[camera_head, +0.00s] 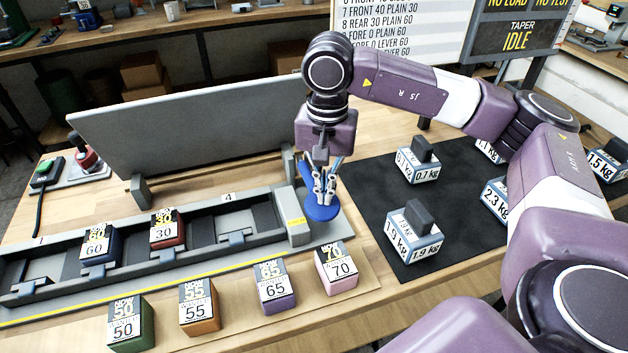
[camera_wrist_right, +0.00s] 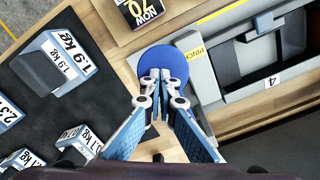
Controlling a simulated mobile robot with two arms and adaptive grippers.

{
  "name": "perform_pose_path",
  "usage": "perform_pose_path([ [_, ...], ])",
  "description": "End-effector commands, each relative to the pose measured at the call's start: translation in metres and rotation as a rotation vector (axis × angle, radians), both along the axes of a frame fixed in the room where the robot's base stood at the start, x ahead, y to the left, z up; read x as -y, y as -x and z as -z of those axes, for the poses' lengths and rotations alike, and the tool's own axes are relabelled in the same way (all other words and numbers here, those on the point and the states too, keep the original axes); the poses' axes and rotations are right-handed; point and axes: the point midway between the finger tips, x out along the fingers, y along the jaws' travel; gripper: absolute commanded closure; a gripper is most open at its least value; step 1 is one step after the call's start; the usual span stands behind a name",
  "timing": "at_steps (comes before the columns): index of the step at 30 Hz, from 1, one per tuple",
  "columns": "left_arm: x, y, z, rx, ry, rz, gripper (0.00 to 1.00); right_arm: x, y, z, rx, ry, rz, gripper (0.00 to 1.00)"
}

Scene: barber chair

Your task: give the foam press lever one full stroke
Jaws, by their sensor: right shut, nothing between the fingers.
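A round blue knob (camera_head: 321,210), seemingly the end of the press lever, stands at the right end of a long grey channel (camera_head: 262,240). It also shows in the right wrist view (camera_wrist_right: 165,62). My right gripper (camera_head: 324,192) points down at the knob with its fingers together and nothing between them. In the right wrist view its fingertips (camera_wrist_right: 155,82) overlap the knob's edge; whether they touch it I cannot tell. My left gripper is not in view.
Blocks marked 60 (camera_head: 98,245) and 30 (camera_head: 167,231) sit in the channel. Several numbered blocks stand along the front, the pink 70 (camera_head: 337,270) nearest the knob. A grey panel (camera_head: 190,125) rises behind. Labelled weights (camera_head: 415,235) rest on a black mat (camera_head: 375,195) at right.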

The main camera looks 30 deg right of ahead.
Motion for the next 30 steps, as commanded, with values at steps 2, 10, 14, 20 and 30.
perform_pose_path([
  [2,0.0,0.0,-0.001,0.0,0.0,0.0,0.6,0.001,-0.002,-0.001,0.005,0.002,0.004,1.0],
  [10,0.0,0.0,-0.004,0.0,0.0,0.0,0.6,0.001,-0.002,-0.006,0.005,0.002,0.004,1.0],
  [14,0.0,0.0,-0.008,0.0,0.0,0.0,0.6,0.001,-0.002,-0.012,0.004,0.003,0.004,1.0],
  [20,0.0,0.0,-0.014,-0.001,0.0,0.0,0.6,0.001,-0.001,-0.022,0.003,0.001,0.003,1.0],
  [30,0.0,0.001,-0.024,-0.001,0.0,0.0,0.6,0.0,0.0,-0.04,0.001,0.001,0.002,1.0],
])
